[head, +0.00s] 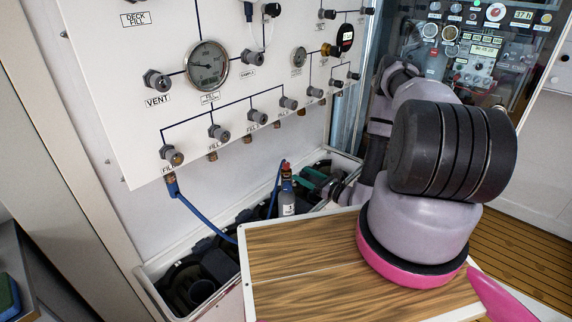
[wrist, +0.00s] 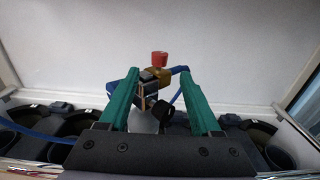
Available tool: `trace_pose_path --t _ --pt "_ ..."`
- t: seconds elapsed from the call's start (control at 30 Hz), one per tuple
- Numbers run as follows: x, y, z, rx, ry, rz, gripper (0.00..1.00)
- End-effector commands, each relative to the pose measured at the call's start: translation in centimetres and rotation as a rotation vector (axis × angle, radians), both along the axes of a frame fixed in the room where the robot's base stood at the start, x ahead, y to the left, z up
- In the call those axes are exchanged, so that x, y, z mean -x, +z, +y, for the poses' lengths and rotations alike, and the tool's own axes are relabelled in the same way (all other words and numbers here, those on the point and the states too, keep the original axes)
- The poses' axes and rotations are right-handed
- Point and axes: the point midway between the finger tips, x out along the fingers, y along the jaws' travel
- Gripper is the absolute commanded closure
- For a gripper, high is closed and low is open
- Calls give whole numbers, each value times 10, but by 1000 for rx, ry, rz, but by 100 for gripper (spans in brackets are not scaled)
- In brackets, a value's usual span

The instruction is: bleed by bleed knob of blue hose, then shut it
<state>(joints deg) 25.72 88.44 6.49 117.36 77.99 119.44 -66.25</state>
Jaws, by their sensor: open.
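The blue hose (head: 200,220) runs from the lower-left fill valve (head: 172,157) down and across to a grey cylinder (head: 287,204) marked 1. At its cylinder end, the fitting has a brass body (wrist: 156,75) and a red knob (wrist: 159,58) on top. A black knob (wrist: 161,108) faces me lower down. I cannot tell for sure which knob is the bleed knob. My gripper (wrist: 159,77) is open, its green fingers on either side of the fitting, with no clear grip on it. In the head view its green fingers (head: 314,175) show right of the cylinder.
The white panel (head: 120,80) carries gauges, a vent valve (head: 157,80) and several fill valves above the cylinder. The cylinder stands in a white-rimmed trough (head: 168,300) with dark round holders. A wooden top (head: 300,280) lies in front of the trough.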

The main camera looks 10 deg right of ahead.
Motion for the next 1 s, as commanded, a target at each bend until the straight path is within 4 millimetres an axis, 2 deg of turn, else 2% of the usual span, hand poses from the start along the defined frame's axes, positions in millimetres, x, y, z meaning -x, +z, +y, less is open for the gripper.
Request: trace_pose_path --t 0.2,0.4,0.6,0.87,0.9,0.97,1.0 --pt "-35 1 27 1 6 -4 35" --pt "-60 1 45 1 6 -3 35" --pt "-72 1 53 1 3 -2 35" --pt "-73 1 54 0 3 -1 35" --pt "-73 1 54 0 3 -1 43" --pt "-73 1 54 0 3 -1 66" --pt "-73 1 54 0 3 -1 81"
